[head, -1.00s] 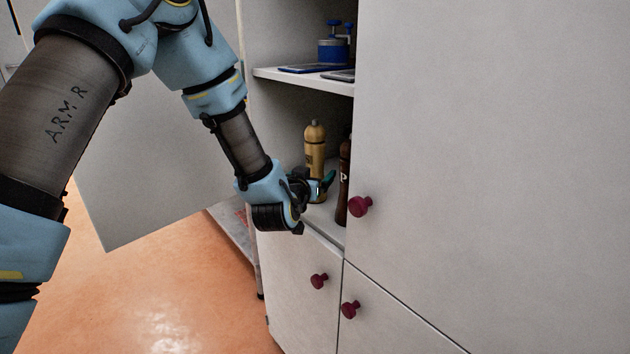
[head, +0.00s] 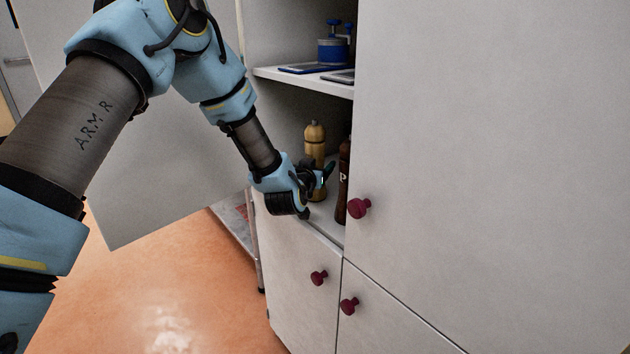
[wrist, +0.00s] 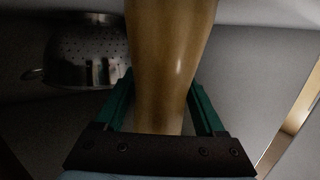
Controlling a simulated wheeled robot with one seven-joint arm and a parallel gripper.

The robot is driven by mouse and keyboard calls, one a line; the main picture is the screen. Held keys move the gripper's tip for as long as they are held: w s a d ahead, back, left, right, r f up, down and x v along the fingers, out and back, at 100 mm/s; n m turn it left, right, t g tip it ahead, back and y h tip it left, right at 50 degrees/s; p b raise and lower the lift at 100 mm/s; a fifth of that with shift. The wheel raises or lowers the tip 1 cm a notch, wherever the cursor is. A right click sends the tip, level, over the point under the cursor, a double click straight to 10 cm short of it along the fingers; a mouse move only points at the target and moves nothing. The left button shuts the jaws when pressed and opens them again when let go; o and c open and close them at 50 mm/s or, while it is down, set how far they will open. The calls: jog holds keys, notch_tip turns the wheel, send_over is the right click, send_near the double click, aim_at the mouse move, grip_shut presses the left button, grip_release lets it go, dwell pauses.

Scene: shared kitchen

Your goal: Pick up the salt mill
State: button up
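The salt mill appears to be the light wooden mill (head: 315,137) standing upright on the lower shelf of the open cabinet; no letter on it is visible. In the head view my gripper (head: 324,175) is at its lower part and hides some of it. In the wrist view the light mill (wrist: 168,60) stands between the green fingers of my gripper (wrist: 161,88). The fingers are apart, one on each side, with gaps beside the mill near the palm. Contact at the fingertips cannot be told.
A dark brown mill (head: 343,180) marked P stands just right of the light one. A metal colander (wrist: 85,55) is at the left in the wrist view. An upper shelf (head: 305,77) holds a blue item (head: 333,48). Cabinet doors flank the opening.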

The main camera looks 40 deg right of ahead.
grip_shut()
dwell(0.3)
jog(key=shift+r, duration=0.1)
dwell(0.4)
